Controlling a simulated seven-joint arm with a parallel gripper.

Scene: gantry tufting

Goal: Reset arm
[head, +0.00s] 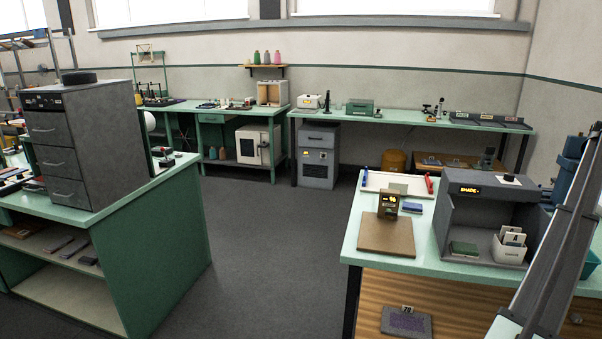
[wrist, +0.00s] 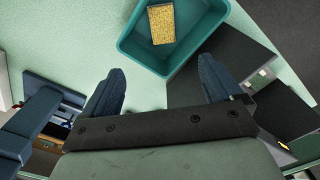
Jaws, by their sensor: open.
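My gripper (wrist: 161,66) shows in the wrist view with its two dark blue fingers spread apart and nothing between them. Beyond the fingertips is a teal bin (wrist: 133,47) on the pale green tabletop (wrist: 60,30). A yellow speckled rectangular piece (wrist: 161,24) lies inside the bin. In the head view, blue parts of my arm show at the right edge, and I cannot make out the fingers there. Part of the teal bin (head: 587,266) shows at the right edge of the head view.
Left of the bin in the head view, a grey shade booth (head: 468,188) holds a green block (head: 464,249) and a white holder (head: 508,250). A brown board (head: 386,237) lies further left. A drawer cabinet (head: 75,140) stands on the left bench. Open floor (head: 270,240) lies between the benches.

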